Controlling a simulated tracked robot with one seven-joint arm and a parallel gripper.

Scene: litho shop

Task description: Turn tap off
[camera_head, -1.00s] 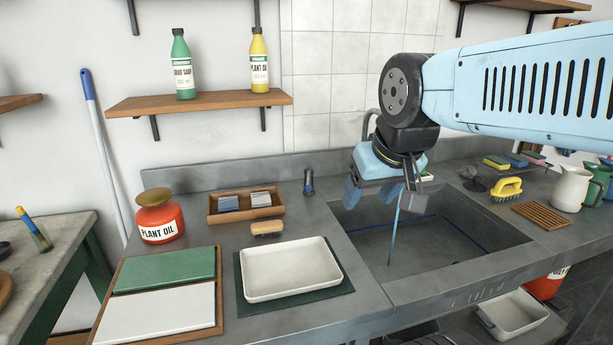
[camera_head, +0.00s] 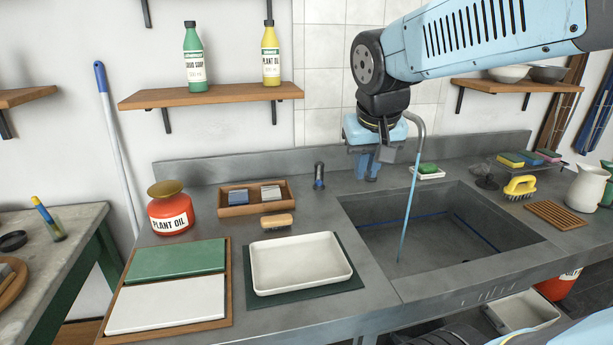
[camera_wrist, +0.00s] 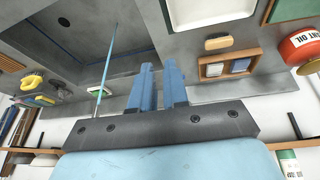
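The tap's curved grey spout (camera_head: 421,122) rises at the back of the sink in the head view. A thin light-blue stream (camera_head: 408,210) falls from it into the sink (camera_head: 440,235); it also crosses the wrist view (camera_wrist: 107,65). My gripper (camera_head: 366,168) points down left of the spout, over the counter behind the sink. My gripper's two blue fingers show in the wrist view (camera_wrist: 160,75), with a narrow gap and nothing seen between them. The gripper hides the tap's lower part. A small dark post (camera_head: 319,176) stands on the counter left of the gripper.
A wooden box (camera_head: 252,207) and a brush (camera_head: 277,222) lie left of the sink, behind a white tray (camera_head: 258,282). A shelf (camera_head: 210,95) hangs above the left counter.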

